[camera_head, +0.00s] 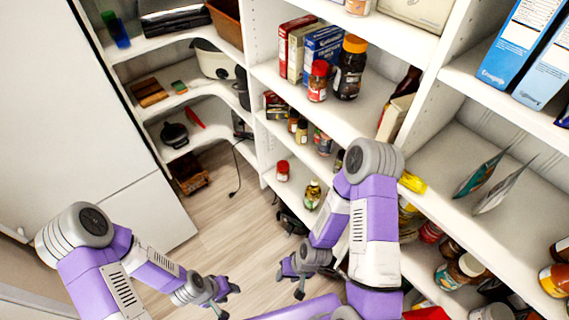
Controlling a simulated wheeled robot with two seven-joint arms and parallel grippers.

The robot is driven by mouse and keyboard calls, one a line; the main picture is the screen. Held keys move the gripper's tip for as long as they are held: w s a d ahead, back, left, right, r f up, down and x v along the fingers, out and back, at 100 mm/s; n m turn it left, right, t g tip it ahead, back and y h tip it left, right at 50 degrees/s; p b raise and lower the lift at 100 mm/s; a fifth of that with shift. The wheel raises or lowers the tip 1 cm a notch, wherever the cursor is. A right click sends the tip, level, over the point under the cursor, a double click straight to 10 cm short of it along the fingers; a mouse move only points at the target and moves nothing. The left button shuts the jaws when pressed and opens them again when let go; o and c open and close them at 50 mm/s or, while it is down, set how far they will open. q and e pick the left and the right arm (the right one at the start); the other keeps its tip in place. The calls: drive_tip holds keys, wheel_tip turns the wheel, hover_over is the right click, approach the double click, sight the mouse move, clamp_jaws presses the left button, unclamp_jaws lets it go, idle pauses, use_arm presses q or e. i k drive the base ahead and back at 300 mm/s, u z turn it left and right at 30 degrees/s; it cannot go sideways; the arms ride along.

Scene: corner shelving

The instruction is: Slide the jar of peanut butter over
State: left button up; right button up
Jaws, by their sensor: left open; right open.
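A jar with a red lid (319,82) stands upright on the middle shelf, just left of a larger dark jar with an orange lid (349,70). Their labels are too small to read, so I cannot tell for certain which jar is the peanut butter. My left gripper (228,301) is open and empty, low over the floor at the bottom of the view. My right gripper (290,285) is open and empty, low in front of the shelves. Both are well apart from these jars. My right arm hides part of the lower shelves.
Several boxes (297,50) stand left of the jars. A dark bottle (408,82) and a cream packet (395,117) are further right on that shelf, with bare shelf between. Lower shelves hold several jars and bottles. The wood floor (235,215) is mostly clear.

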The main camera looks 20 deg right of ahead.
sight(282, 177)
drive_tip(key=i, duration=1.5)
